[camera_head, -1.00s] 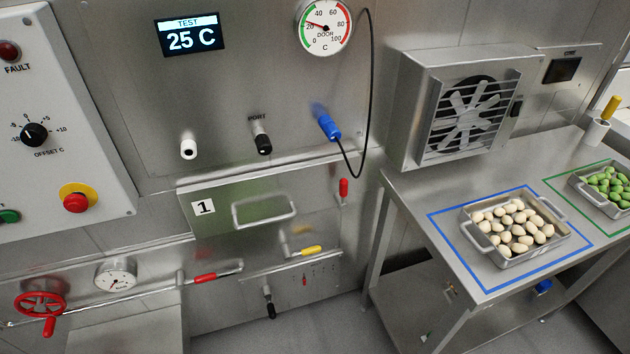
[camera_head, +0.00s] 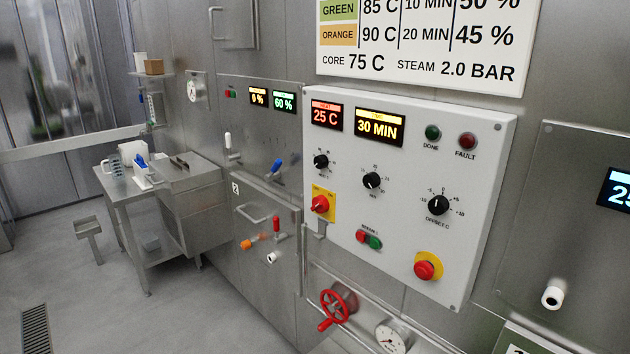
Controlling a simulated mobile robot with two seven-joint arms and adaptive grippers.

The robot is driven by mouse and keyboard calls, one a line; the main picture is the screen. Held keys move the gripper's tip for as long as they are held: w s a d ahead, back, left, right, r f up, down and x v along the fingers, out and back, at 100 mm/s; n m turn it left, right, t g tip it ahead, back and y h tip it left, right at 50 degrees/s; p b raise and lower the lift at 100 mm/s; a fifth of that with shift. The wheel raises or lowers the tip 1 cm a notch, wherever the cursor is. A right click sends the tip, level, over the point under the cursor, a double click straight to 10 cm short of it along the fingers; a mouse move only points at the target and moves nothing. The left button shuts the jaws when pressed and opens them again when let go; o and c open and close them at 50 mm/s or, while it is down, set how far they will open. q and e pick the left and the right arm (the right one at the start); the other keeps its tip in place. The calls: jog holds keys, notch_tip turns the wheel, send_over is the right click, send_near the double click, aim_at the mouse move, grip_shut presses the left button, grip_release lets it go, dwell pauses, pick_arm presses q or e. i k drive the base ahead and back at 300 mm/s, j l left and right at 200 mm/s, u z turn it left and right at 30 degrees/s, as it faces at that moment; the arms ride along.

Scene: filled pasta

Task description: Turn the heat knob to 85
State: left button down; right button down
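A white control panel (camera_head: 400,270) is on the steel wall right of centre. Its red-topped display (camera_head: 326,115) reads 25 C. A black knob (camera_head: 321,161) with a small scale around it sits below that display and is likely the heat knob; its label and pointer setting are too small to read. A second display (camera_head: 379,126) reads 30 MIN, with another black knob (camera_head: 372,180) below it. A third black knob (camera_head: 438,205) is marked OFFSET C. Neither gripper is in view.
The panel also has a red switch (camera_head: 320,204) on yellow, a red stop button (camera_head: 424,270) and green and red lamps. A sign (camera_head: 430,40) above lists GREEN 85 C and ORANGE 90 C. A red handwheel (camera_head: 338,303) juts out below. Open floor (camera_head: 100,290) lies left.

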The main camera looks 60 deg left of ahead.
aim_at(321, 161)
jog(key=u, duration=1.6)
